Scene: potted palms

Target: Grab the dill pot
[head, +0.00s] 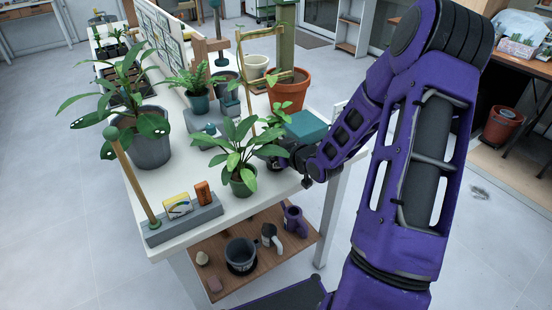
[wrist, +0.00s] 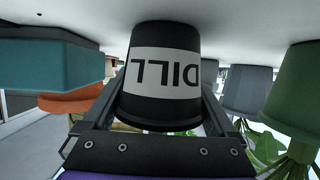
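The dill pot (wrist: 165,75) is a black tapered pot with a white label reading DILL. It appears upside down in the wrist view, with its base against the white tabletop. My gripper (wrist: 162,98) has one finger on each side of it, close against its walls. I cannot tell whether the fingers press on it. In the head view, my gripper (head: 284,158) is at the table's right edge, low behind a leafy plant in a green pot (head: 243,182). The dill pot is mostly hidden there by leaves and my gripper.
A teal box (head: 306,126) stands just behind my gripper; it also shows in the wrist view (wrist: 50,65). A terracotta pot (head: 289,90) is farther back. The green pot (wrist: 295,100) and a grey pot (wrist: 248,88) stand near the dill pot. A lower wooden shelf (head: 270,262) holds mugs.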

